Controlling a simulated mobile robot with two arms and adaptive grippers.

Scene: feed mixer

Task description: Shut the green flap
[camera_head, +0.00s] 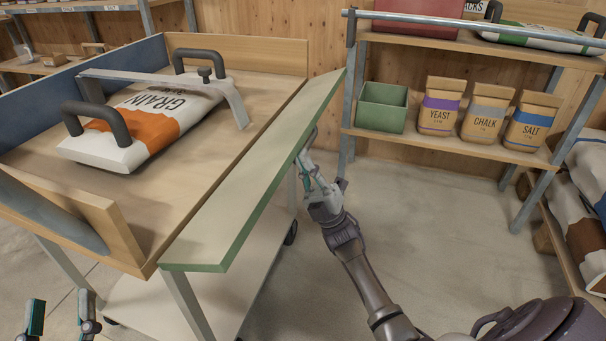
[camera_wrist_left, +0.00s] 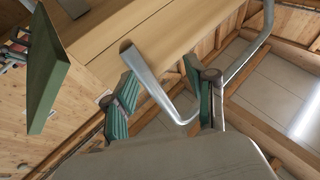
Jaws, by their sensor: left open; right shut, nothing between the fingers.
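The green flap (camera_head: 255,180), a long pale board with green edges, runs along the right side of the wooden tray on the cart. It slopes outward, with its far end raised above the floor. My right gripper (camera_head: 312,165) is shut and empty at the flap's outer edge, partly hidden behind it; I cannot tell whether they touch. My left gripper (camera_head: 62,318) is open at the bottom left, below the tray's near corner. In the left wrist view its open fingers (camera_wrist_left: 160,97) frame a bent grey metal tube (camera_wrist_left: 158,88). A green-edged board (camera_wrist_left: 45,70) shows at the left there.
A grain bag (camera_head: 150,115) with dark handles lies in the wooden tray (camera_head: 255,50) under a grey bar (camera_head: 150,78). A shelf rack (camera_head: 455,145) with a green box (camera_head: 382,107) and several bags stands at the back right. Floor (camera_head: 420,220) is clear between cart and rack.

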